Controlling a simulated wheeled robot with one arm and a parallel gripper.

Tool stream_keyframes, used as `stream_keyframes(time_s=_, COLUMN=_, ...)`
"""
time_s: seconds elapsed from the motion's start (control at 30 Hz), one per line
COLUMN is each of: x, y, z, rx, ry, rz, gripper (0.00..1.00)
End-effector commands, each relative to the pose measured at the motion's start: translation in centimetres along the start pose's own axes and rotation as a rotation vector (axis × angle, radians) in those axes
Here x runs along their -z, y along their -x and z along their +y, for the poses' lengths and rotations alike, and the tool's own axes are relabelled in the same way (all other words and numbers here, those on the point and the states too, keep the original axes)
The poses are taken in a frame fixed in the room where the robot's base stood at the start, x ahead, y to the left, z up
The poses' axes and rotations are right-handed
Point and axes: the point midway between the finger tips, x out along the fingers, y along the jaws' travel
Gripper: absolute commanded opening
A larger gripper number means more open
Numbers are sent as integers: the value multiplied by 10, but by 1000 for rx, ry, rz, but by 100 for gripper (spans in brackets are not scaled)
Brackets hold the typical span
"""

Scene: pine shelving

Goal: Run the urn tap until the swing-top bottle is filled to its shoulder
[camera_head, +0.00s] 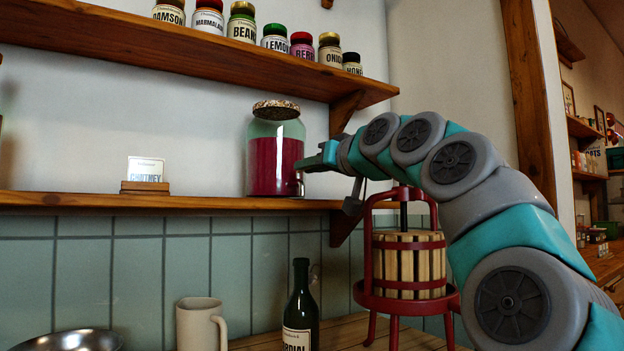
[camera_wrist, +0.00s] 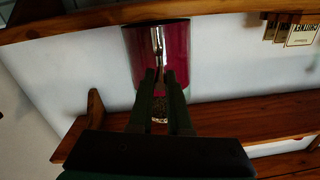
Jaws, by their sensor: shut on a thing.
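The urn (camera_head: 272,165) is a glass jar of dark red liquid with a speckled lid, standing on the lower shelf. It also shows in the wrist view (camera_wrist: 140,50), with its metal tap (camera_wrist: 158,40) at the front. My gripper (camera_head: 308,163) reaches in from the right at the urn's front. In the wrist view my gripper (camera_wrist: 161,74) is shut on the tap's handle. A dark green bottle (camera_head: 299,312) with a CORDIAL label stands upright on the worktop, roughly below the tap in the head view. Its fill level cannot be made out, and I see no clear stream.
A red-framed wooden-slat press (camera_head: 408,265) stands right of the bottle, under my arm. A beige mug (camera_head: 197,325) and a metal bowl (camera_head: 75,341) are to the left. A CHUTNEY card (camera_head: 146,170) sits on the lower shelf (camera_head: 75,200). Several labelled jars line the upper shelf (camera_head: 180,50).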

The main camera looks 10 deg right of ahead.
Motion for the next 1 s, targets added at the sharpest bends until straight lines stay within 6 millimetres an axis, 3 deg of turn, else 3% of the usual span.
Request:
stream_keyframes(time_s=0.57, x=-2, y=-1, z=-3, rx=-90, ry=0, rz=16, gripper=0)
stream_keyframes(time_s=0.6, x=-2, y=-1, z=-3, rx=-90, ry=0, rz=16, gripper=19)
stream_keyframes(time_s=0.8, x=-1, y=0, z=-4, rx=-90, ry=0, rz=17, gripper=42)
stream_keyframes(time_s=1.0, x=-1, y=0, z=-4, rx=-90, ry=0, rz=17, gripper=46)
